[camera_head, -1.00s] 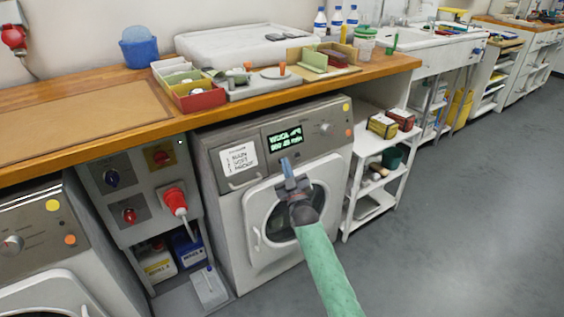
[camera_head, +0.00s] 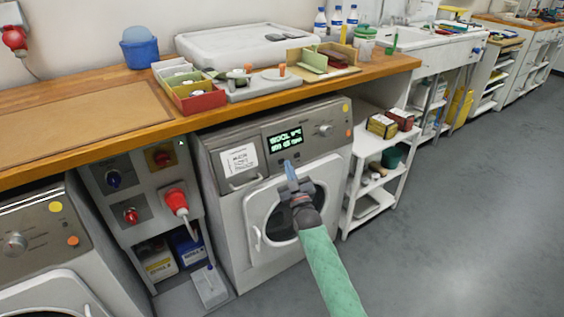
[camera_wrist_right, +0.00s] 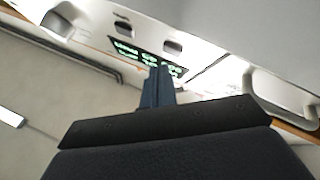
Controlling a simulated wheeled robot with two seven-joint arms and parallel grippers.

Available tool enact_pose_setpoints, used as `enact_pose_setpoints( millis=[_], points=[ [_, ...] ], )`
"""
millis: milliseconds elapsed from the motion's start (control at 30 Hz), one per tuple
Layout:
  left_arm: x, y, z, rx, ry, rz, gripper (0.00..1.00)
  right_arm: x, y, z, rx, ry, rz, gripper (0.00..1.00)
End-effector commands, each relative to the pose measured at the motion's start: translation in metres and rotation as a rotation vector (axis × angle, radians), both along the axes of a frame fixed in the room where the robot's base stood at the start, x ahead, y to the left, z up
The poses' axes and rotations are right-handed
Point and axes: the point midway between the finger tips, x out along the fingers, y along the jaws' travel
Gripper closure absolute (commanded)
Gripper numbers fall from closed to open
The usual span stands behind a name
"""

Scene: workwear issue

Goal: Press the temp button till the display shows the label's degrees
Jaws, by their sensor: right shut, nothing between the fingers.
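The washing machine (camera_head: 229,208) stands under the wooden counter. Its dark display (camera_head: 284,139) shows green text that seems to read "WOOL" with a degree value too blurred to read, and a second line below. The display also shows in the right wrist view (camera_wrist_right: 125,50). A white label (camera_head: 239,160) with small lines of text is on the drawer front; its text is too small to read. My right gripper (camera_head: 289,165) is shut and empty, its fingertips just below the display. In the wrist view its fingers (camera_wrist_right: 158,75) overlap the display's lower edge. I cannot tell whether they touch the panel.
A knob (camera_head: 325,130) and round stickers are on the panel's right. A control box with a red plug (camera_head: 176,201) is at left, a white shelf (camera_head: 364,154) at right. The counter edge overhangs the machine. Grey floor (camera_head: 470,220) is open at right.

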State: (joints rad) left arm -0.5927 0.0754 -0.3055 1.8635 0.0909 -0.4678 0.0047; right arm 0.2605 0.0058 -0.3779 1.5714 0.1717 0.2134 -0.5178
Motion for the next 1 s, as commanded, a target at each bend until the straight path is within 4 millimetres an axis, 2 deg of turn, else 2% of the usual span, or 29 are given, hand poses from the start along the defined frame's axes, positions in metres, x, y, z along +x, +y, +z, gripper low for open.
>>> enact_pose_setpoints(
  millis=[500,1000],
  points=[
    [0.0,0.0,0.031,0.0,0.0,0.0,0.36,-0.031,-0.023,0.015,0.0,0.0,0.0,1.0],
    [0.0,0.0,0.033,0.0,0.0,0.0,0.36,-0.036,-0.026,0.014,0.0,0.0,0.0,1.0]
  ],
)
